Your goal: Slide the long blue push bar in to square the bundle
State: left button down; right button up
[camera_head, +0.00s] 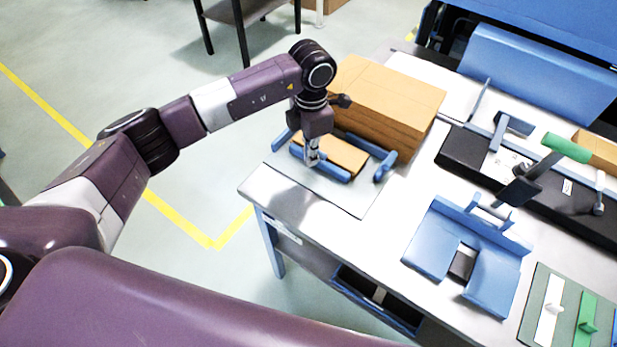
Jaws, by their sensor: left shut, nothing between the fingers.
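A flat brown bundle (343,153) lies on a grey plate at the table's left end. Blue pieces stand around it. The long blue push bar (334,171) runs along the bundle's near side, close against it; whether they touch I cannot tell. Shorter blue pieces stand at the bundle's left (282,139) and right (385,166). My left gripper (312,160) points down at the push bar, shut and empty, its tips at or just above the bar. It covers part of the bar and bundle. My right gripper is out of view.
A large stack of brown sheets (385,100) stands right behind the bundle. The table's front middle is clear.

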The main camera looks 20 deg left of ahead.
pick_arm(q)
jog(key=shift+s+a+r+p, duration=0.1)
jog(key=shift+s+a+p, duration=0.15)
jog(key=shift+s, duration=0.2)
jog(key=shift+s+a+p, duration=0.1)
jog(key=shift+s+p, duration=0.15)
jog(key=shift+s, duration=0.2)
jog(key=shift+s+a+p, duration=0.2)
jog(key=shift+s+a, duration=0.05)
jog(key=shift+s, duration=0.4)
jog(key=shift+s+a+p, duration=0.2)
jog(key=shift+s, duration=0.45)
notch_tip(320, 180, up, 7)
jog(key=p, duration=0.3)
